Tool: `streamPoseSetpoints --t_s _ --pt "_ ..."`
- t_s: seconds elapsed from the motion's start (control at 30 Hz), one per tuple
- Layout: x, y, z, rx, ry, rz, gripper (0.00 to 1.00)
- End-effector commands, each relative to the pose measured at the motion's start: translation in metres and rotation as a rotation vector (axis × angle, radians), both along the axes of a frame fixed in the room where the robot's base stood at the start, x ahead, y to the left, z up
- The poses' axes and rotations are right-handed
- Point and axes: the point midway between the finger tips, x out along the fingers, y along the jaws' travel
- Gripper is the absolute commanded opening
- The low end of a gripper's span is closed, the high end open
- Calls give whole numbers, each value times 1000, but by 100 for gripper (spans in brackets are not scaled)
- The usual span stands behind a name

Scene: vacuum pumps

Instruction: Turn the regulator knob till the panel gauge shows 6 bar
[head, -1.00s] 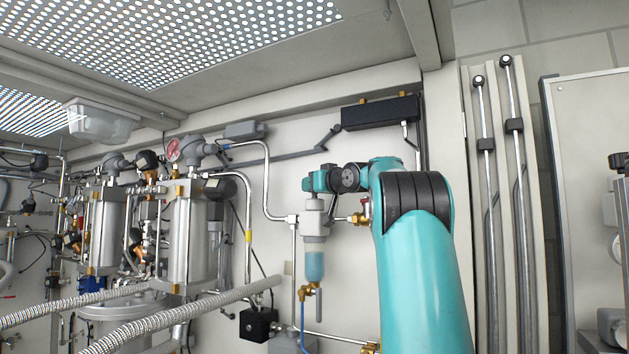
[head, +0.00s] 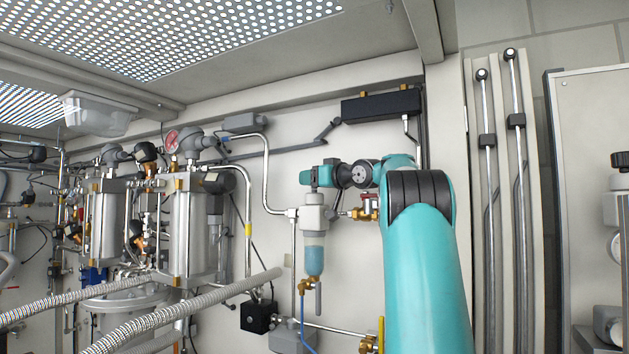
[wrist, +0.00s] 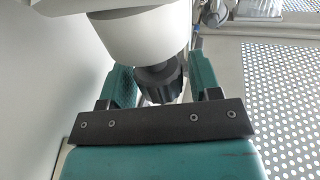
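The regulator (head: 315,213), a pale grey body with a blue bowl below, is fixed to the wall panel in the head view. My gripper (head: 319,188) is at its top, and the knob is hidden there. In the wrist view the dark ribbed knob (wrist: 160,82) sits under the pale regulator body (wrist: 146,35). The two teal fingers of my gripper (wrist: 162,88) stand on either side of it, with a narrow gap at the right; contact at the left cannot be told. A round red-and-white gauge (head: 171,141) is at upper left; its reading is too small to make out.
A brass valve with a red part (head: 367,208) and pipes sit just right of the regulator. Steel cylinders (head: 193,235) and corrugated hoses (head: 185,313) fill the left. A black box (head: 381,106) is on the wall above. Vertical rods (head: 490,200) stand at the right.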

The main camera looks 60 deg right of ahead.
Motion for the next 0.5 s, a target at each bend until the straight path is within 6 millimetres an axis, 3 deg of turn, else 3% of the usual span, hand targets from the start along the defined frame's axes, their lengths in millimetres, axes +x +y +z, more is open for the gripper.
streamPoseSetpoints --t_s 0.5 --pt "1 2 -5 -1 1 -69 65"
